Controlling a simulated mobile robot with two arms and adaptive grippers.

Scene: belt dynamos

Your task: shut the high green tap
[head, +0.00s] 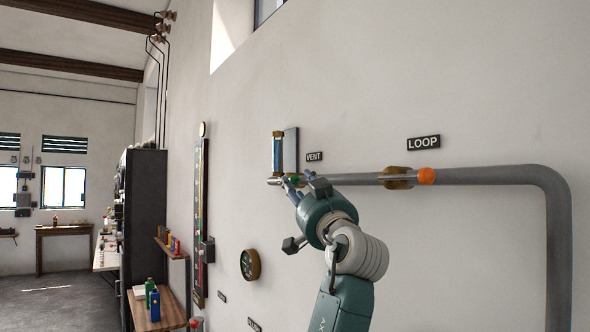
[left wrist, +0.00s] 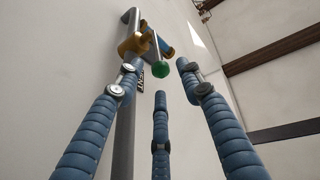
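The green tap's round green knob (left wrist: 160,68) sits at the end of a thin lever on a brass body (left wrist: 132,45) on the grey pipe, in the left wrist view. In the head view a bit of the green knob (head: 294,180) shows below the VENT sign; the gripper and wrist hide much around it. My left gripper (head: 300,184) is up at this tap. Its three blue fingers (left wrist: 157,76) are spread open, and the knob appears between their tips, with no clear contact. My right gripper is in neither view.
The pipe (head: 480,176) runs along the wall to the right and bends down. It bears a second tap with an orange knob (head: 427,176) under the LOOP sign (head: 424,142). A glass tube (head: 277,155) stands left of VENT (head: 314,157); a gauge (head: 250,264) is lower.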

